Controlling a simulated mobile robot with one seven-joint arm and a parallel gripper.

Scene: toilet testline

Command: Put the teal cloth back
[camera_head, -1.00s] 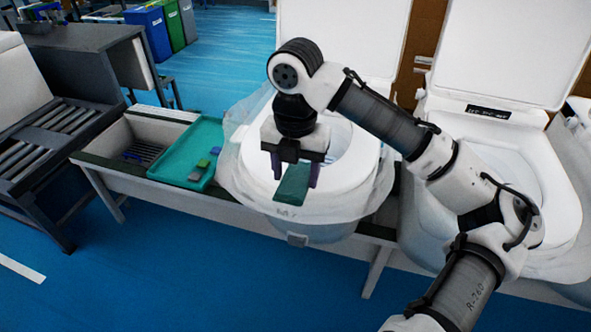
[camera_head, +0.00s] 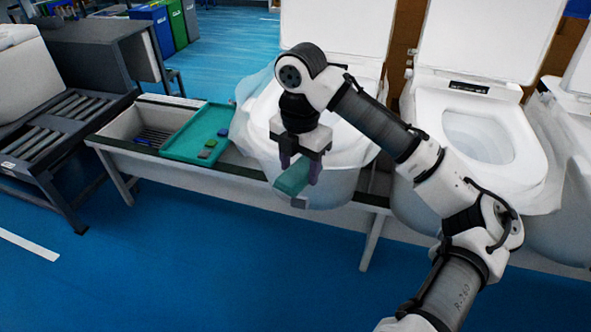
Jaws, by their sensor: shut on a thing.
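The teal cloth (camera_head: 291,179) hangs from my gripper (camera_head: 300,172). My gripper is shut on it, with the purple fingers on either side. They are in front of the rim of the left toilet (camera_head: 340,185), which is wrapped in clear plastic. A teal tray (camera_head: 183,152) lies to the left on the bench. In it are a few small cloths or blocks: a blue one (camera_head: 223,132), a green one (camera_head: 210,143) and a grey one (camera_head: 205,153). My gripper and wrist hide part of the toilet.
A bin section with a dark grid (camera_head: 153,137) adjoins the tray on the left. A second toilet (camera_head: 480,140) stands to the right, with a raised lid. A roller conveyor (camera_head: 60,125) is at far left. The blue floor (camera_head: 200,260) in front is clear.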

